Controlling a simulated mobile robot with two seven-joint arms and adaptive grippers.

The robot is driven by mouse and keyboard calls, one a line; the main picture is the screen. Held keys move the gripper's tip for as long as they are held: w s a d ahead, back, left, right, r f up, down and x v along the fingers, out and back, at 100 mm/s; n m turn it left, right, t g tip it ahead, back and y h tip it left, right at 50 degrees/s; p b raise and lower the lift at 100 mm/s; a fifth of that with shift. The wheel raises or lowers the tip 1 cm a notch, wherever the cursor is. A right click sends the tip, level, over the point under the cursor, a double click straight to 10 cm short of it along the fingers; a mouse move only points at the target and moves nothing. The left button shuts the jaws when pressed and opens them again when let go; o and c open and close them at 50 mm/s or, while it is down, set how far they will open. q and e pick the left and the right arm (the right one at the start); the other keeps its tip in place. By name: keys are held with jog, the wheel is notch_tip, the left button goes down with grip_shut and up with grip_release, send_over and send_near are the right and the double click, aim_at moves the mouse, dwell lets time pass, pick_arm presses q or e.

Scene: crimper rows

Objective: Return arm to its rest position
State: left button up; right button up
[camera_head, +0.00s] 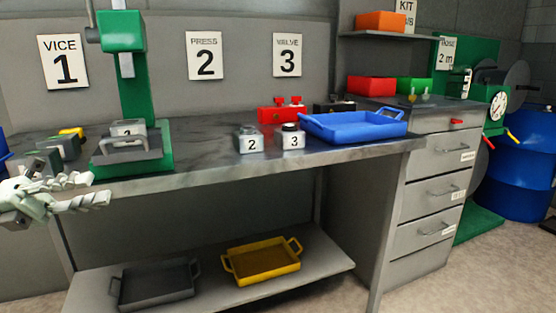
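My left gripper (99,189) comes in at the left edge, in front of the workbench's front edge (215,178). Its two pale fingers point right and stand apart, with nothing visible between them. Only the gripper and a bit of its wrist show; the rest of the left arm is out of the picture. My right gripper and arm are not in view.
A green press (135,90) stands on the bench close behind the gripper, with a vice (50,155) left of it. Numbered blocks 2 (250,142) and 3 (291,140) and a blue tray (355,128) are farther right. A yellow tray (262,263) sits on the lower shelf.

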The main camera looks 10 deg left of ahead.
pick_arm(q)
jog(key=d+f+h, duration=0.4)
jog(key=d+f, duration=0.1)
jog(key=w+a+f+n+t+y, duration=0.2)
jog(key=w+f+n+t+y, duration=0.2)
jog(key=w+n+t+y, duration=0.95)
jog(key=s+a+f+n+y, duration=0.1)
jog(key=a+f+n+y, duration=0.1)
jog(key=f+n+y, duration=0.5)
jog(key=a+f+n+y, duration=0.3)
jog(key=f+n+y, duration=0.1)
jog(key=f+n, duration=0.6)
jog(key=s+f+n+g+y, duration=0.2)
jog(key=s+f+g, duration=0.4)
jog(key=s+f, duration=0.5)
jog(key=s+f+n+g+y, duration=0.3)
jog(key=s+f+g, duration=0.45)
jog(key=s, duration=0.65)
jog(key=s+d+f+n+h, duration=0.1)
jog(key=d+f+h, duration=0.1)
jog(key=d, duration=0.4)
jog(key=s+d+f+n+h, duration=0.1)
jog(key=d+f+h, duration=0.1)
jog(key=d+f, duration=0.3)
jog(key=shift+d+f+p, duration=0.15)
jog(key=shift+d+p, duration=0.25)
jog(key=shift+d, duration=0.55)
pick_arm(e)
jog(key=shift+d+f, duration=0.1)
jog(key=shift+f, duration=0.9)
